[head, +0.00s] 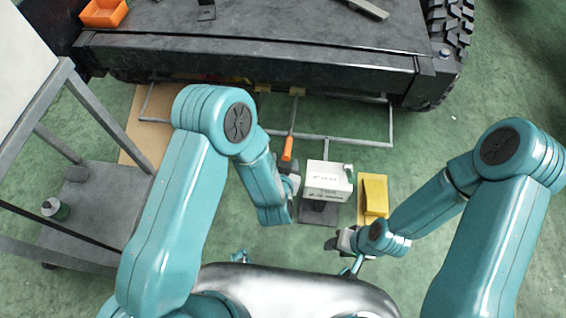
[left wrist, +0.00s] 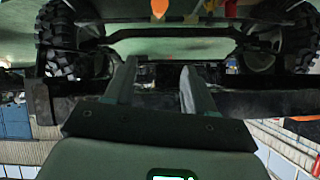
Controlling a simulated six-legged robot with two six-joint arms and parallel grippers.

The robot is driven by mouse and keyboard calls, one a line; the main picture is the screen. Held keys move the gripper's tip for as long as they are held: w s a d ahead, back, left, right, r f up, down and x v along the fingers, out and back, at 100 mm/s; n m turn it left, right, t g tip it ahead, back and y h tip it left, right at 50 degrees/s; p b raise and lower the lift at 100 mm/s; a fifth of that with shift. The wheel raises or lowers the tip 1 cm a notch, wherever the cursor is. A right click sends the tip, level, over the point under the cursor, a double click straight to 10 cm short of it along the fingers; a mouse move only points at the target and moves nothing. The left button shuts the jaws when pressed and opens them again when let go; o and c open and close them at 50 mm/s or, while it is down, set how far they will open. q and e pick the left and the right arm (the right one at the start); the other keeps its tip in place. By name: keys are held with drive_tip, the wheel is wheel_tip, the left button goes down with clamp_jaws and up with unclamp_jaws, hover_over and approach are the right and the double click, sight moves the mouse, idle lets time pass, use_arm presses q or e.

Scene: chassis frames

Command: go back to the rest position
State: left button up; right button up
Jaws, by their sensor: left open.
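My left gripper (head: 290,180) is partly hidden behind its own teal wrist in the head view, to the left of a white box. In the left wrist view its two fingers (left wrist: 160,88) stand apart, with nothing seen between them. My right gripper (head: 343,242) is at the lower middle of the head view, below the yellow block. It is small and dark there, and I cannot make out its fingers. Both arms are bent inward in front of my body.
A dark chassis (head: 250,55) with a knobbly tyre (head: 450,30) spans the top. A white box (head: 328,178), yellow block (head: 374,195) and orange-handled tool (head: 288,148) lie before it. A grey cart (head: 100,205) stands left. Green floor is clear at right.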

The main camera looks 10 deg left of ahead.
use_arm(q)
drive_tip(key=shift+v, duration=0.8)
drive_tip(key=shift+a, duration=0.1)
drive_tip(key=s+a+f+n+g+y, duration=0.1)
drive_tip(key=s+a+f+n+g, duration=0.15)
drive_tip(key=a, duration=0.85)
drive_tip(key=s+d+f+g+h, duration=0.2)
drive_tip(key=s+g, duration=0.1)
drive_tip(key=s, duration=0.2)
drive_tip(key=s+d+f+n+g+h, duration=0.1)
drive_tip(key=s+g, duration=0.1)
drive_tip(key=s, duration=0.3)
drive_tip(key=s+d+f+g+h, duration=0.2)
drive_tip(key=s+g, duration=0.1)
drive_tip(key=s, duration=0.2)
wheel_tip(320, 180, up, 15)
drive_tip(key=s+p, duration=0.1)
drive_tip(key=p, duration=1.4)
drive_tip(key=shift+g, duration=0.35)
drive_tip(key=shift+a+n, duration=0.1)
drive_tip(key=shift+n, duration=0.15)
